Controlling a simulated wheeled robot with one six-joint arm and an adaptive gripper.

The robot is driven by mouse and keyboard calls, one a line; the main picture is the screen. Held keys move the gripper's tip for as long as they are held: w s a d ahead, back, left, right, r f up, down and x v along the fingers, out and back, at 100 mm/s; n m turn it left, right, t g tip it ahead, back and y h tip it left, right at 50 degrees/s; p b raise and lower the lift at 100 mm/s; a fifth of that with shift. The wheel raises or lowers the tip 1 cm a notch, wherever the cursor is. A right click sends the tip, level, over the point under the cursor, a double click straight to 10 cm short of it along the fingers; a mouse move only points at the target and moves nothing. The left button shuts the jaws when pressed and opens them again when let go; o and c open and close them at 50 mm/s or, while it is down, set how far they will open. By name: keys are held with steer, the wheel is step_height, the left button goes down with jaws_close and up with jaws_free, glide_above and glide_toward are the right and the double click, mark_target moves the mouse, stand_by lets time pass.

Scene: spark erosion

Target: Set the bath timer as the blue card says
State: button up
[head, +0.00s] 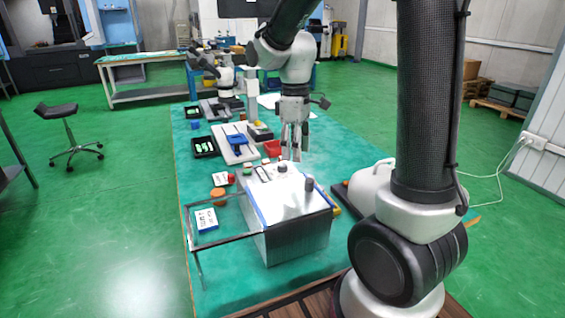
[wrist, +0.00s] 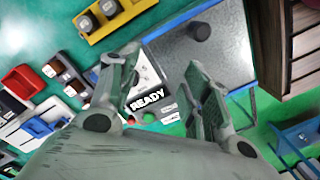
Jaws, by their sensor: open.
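A box-shaped machine (head: 295,240) with a pale top stands on the green table in the head view. A dark knob (head: 283,168) sits at its back edge and a dark upright cylinder (head: 309,185) at its right; I cannot tell which is the timer. A white card with a blue edge (head: 206,220) lies at left, its print too small to read. My gripper (head: 293,152) is open and empty above the machine's back edge. In the wrist view my gripper (wrist: 160,62) spreads over a panel reading READY (wrist: 147,101), with a dark knob (wrist: 198,31) on grey metal beyond.
A thin metal frame (head: 222,241) sticks out left of the machine. A red bin (head: 272,148), an orange round pot (head: 218,196) and black trays (head: 204,147) stand around. A white canister (head: 371,186) is at right. A yellow holder (wrist: 118,21) shows in the wrist view.

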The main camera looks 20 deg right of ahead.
mark_target(282, 165)
steer(key=w+n, duration=0.2)
steer(key=w+f, duration=0.1)
steer(key=shift+w+a+f+n, duration=0.1)
steer(key=shift+w+a+n, duration=0.05)
steer(key=shift+a+n, duration=0.25)
steer(key=w+n, duration=0.1)
steer(key=n, duration=0.1)
steer(key=w+r+n, duration=0.1)
steer(key=shift+w+a+r+n+t, duration=0.2)
steer(key=shift+w+n+t, duration=0.1)
steer(key=shift+n, duration=0.1)
steer(key=shift+w+n, duration=0.1)
steer(key=shift+n, duration=0.9)
steer(key=shift+f, duration=0.15)
steer(key=shift+n, duration=0.3)
step_height(282, 165, down, 8)
steer(key=shift+r, duration=0.25)
steer(key=c, duration=1.1)
steer(key=shift+o, duration=0.2)
